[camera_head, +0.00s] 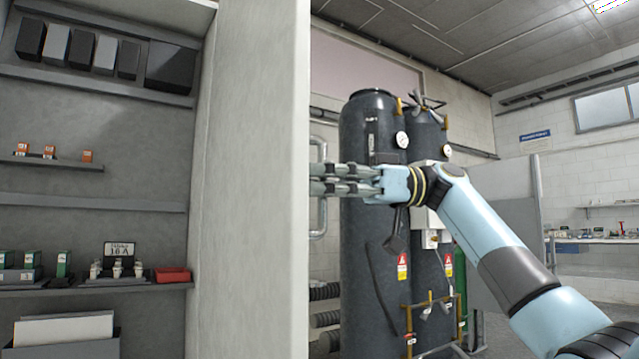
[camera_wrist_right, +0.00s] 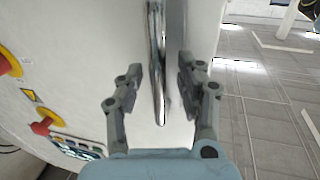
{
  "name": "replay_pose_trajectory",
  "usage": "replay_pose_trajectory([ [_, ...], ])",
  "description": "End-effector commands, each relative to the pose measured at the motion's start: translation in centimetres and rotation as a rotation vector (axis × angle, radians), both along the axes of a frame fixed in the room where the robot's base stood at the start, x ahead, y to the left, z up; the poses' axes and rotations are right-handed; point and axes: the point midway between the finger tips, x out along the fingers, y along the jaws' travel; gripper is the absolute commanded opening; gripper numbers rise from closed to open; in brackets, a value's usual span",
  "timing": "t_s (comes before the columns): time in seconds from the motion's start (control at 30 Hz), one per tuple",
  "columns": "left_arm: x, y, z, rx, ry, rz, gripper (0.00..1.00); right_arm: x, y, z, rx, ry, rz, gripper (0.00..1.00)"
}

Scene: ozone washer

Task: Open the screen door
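A chrome bar handle (camera_wrist_right: 157,60) stands out from a pale panel (camera_wrist_right: 110,30) in the right wrist view. The panel seems to be the screen door; no mesh or glass shows. My right gripper (camera_wrist_right: 160,78) is open, with one finger on each side of the bar and a gap to it on both sides. In the head view the right gripper (camera_head: 330,180) points left, its fingertips close to the edge of a tall pale panel (camera_head: 250,180). A curved metal bar (camera_head: 320,215) shows beside that edge, partly behind the fingers. My left gripper is not in view.
Red buttons on yellow (camera_wrist_right: 40,127) and a keypad (camera_wrist_right: 75,148) are left of the handle in the wrist view. Tall dark tanks (camera_head: 370,260) with gauges stand behind my right arm. Shelves (camera_head: 60,200) hold small boxes at left. Tiled floor (camera_wrist_right: 265,110) is clear at right.

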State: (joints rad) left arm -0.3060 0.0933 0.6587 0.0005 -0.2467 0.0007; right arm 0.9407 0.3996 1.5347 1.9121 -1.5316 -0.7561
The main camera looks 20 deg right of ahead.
Motion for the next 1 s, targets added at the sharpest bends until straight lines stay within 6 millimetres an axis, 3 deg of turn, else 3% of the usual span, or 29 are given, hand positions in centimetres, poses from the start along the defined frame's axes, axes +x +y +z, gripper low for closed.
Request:
replay_pose_trajectory([
  [0.27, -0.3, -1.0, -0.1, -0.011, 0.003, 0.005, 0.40, 0.0, -0.5, 0.0, -0.001, 0.000, -0.002, 0.37],
  [0.37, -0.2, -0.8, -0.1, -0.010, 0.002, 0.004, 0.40, -0.1, -1.9, 0.0, -0.002, 0.001, -0.004, 0.37],
  [0.7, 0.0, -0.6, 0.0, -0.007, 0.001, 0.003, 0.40, -0.7, -9.2, 0.0, -0.002, 0.001, -0.004, 0.37],
  [0.83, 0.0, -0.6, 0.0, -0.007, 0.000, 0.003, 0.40, -0.8, -11.1, 0.0, -0.001, 0.002, -0.003, 0.37],
  [1.0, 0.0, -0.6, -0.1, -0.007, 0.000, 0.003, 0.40, -0.9, -12.0, 0.0, 0.001, 0.000, -0.001, 0.37],
])
